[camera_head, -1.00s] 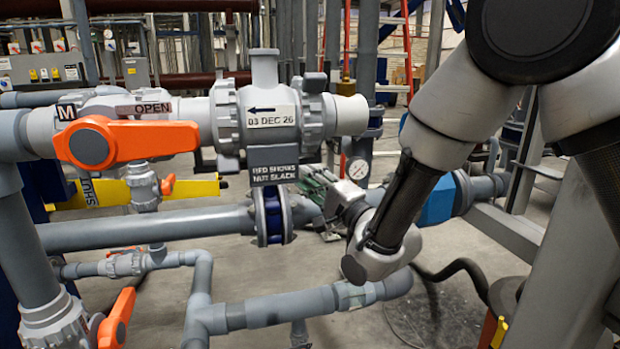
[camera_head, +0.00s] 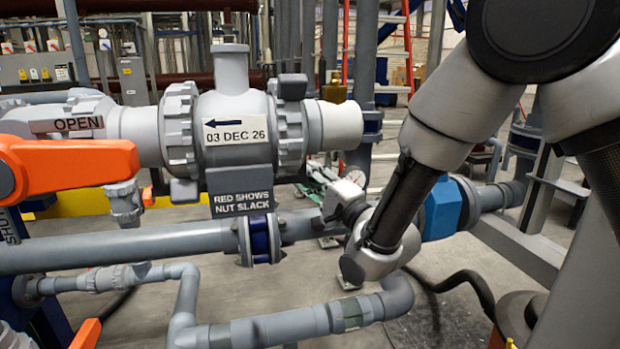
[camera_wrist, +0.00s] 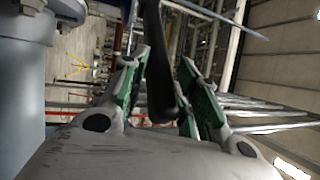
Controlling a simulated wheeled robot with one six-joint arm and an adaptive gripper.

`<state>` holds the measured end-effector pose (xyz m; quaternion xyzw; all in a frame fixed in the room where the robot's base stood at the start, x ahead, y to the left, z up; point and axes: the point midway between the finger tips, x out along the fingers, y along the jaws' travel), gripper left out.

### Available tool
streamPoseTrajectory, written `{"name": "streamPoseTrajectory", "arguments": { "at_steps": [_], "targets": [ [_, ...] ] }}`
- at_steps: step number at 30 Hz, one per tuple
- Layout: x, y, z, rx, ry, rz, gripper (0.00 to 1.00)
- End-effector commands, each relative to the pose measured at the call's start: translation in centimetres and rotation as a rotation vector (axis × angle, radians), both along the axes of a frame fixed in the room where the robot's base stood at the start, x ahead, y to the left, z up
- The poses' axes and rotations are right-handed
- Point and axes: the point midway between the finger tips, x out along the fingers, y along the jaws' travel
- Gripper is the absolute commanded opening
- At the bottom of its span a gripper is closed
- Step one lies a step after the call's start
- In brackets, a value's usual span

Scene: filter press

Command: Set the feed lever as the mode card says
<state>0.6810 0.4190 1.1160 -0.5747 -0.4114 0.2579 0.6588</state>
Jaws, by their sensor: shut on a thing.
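My gripper (camera_head: 318,178) is at mid-picture in the head view, partly hidden behind my wrist, right of the large grey valve (camera_head: 235,125). In the wrist view its green-padded fingers (camera_wrist: 155,95) stand either side of a dark bar (camera_wrist: 157,70), and it is shut on that bar. I cannot tell whether the bar is the feed lever. A big orange lever (camera_head: 65,165) is at the left, beside an OPEN label (camera_head: 67,125). A second orange lever (camera_head: 86,333) shows at the lower left. I see no readable mode card.
The valve carries a 03 DEC 26 tag (camera_head: 235,131) with a left-pointing arrow and a RED SHOWS NUT SLACK plate (camera_head: 240,190). Grey pipes (camera_head: 130,247) cross below. A blue block (camera_head: 443,208) sits right of my wrist. Bare floor (camera_head: 240,290) shows between the pipes.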

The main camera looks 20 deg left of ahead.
Motion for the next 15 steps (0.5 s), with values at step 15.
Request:
{"name": "streamPoseTrajectory", "arguments": {
  "at_steps": [15],
  "targets": [
    [-4.5,1.8,0.4,0.007,-0.005,0.013,0.15]
  ]
}}
